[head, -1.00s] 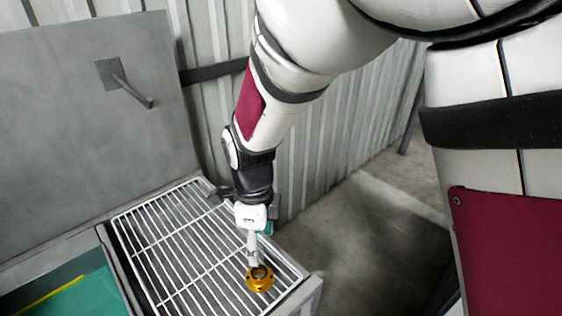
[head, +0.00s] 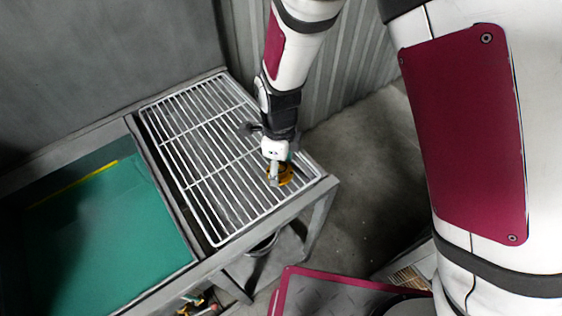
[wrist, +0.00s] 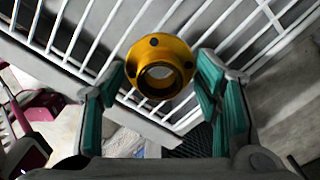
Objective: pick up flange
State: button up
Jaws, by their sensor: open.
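The flange (wrist: 171,53) is a gold-yellow ring with a raised collar and bolt holes. It rests on the white wire rack (head: 205,215), near the rack's right corner in the head view. My gripper (wrist: 156,100) is open. In the wrist view its teal-padded fingers stand to the left and right of the flange, and the flange shows between and beyond the fingertips. I cannot tell whether either finger touches it. In the head view the flange (head: 288,177) is partly hidden behind my gripper (head: 275,178).
Left of the rack is a teal-bottomed basin (head: 110,235) with a yellow strip along its far side. A grey metal frame (head: 265,222) borders the rack. A corrugated wall (head: 360,75) stands behind, with concrete floor (head: 370,170) to the right.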

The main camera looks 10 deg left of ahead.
jog(key=shift+c, duration=0.4)
grip_shut()
jog(key=shift+r, duration=0.1)
